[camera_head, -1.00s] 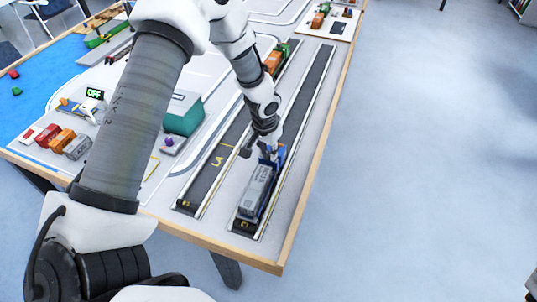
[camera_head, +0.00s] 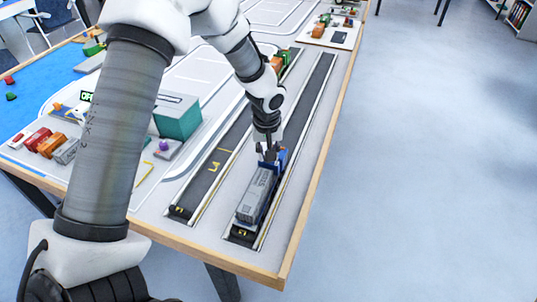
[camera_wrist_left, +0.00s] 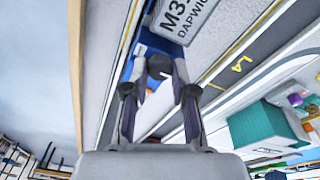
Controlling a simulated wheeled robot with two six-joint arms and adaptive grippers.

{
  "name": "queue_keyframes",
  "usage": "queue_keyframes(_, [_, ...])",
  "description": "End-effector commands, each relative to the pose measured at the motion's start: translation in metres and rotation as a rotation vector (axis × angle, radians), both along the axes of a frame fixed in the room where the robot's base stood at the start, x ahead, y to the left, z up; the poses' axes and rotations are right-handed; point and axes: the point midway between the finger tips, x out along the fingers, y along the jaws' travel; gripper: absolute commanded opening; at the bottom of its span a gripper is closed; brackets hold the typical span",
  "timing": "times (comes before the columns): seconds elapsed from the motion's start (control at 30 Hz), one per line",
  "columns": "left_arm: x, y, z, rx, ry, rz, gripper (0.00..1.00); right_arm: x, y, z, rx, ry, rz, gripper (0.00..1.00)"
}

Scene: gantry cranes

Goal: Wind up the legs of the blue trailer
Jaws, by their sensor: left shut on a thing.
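The blue trailer (camera_head: 281,158) stands in the right-hand dark lane near the table's front right corner. It carries a grey container (camera_head: 257,193) with lettering on it. My left gripper (camera_head: 268,155) is at the trailer's far end, pointing down. In the left wrist view, the left gripper (camera_wrist_left: 160,74) is shut on a dark rounded part, apparently the crank of the trailer legs, beside the trailer's blue frame (camera_wrist_left: 172,48). The container (camera_wrist_left: 186,18) shows at the top there. The legs themselves are hidden by the gripper and the trailer. My right gripper is not in view.
A second dark lane (camera_head: 217,160) runs to the left, with an orange-loaded vehicle (camera_head: 277,63) farther back. A teal block (camera_head: 178,117) and several small containers (camera_head: 51,146) stand farther left. The table's wooden edge (camera_head: 310,192) is close on the right.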

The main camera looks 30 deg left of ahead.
Motion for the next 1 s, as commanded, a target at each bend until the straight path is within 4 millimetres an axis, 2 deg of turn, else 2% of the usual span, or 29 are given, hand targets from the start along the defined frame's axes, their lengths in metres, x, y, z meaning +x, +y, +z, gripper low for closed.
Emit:
queue_keyframes(0.4, [-0.004, 0.0, -0.002, -0.001, 0.012, 0.009, 0.0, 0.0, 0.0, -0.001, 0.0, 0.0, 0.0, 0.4])
queue_keyframes(0.43, [-0.004, 0.0, -0.002, -0.001, 0.012, 0.009, 0.33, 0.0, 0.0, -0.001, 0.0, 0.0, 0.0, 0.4])
queue_keyframes(0.5, [-0.003, 0.0, -0.002, -0.001, 0.01, 0.007, 0.52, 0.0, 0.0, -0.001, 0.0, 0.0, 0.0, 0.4])
queue_keyframes(0.83, [-0.001, 0.0, 0.003, 0.0, 0.002, 0.007, 0.52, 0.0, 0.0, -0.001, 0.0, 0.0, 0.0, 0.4])
queue_keyframes(1.0, [-0.004, -0.002, 0.03, 0.0, -0.003, 0.007, 0.52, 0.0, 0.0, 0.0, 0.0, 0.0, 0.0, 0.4])
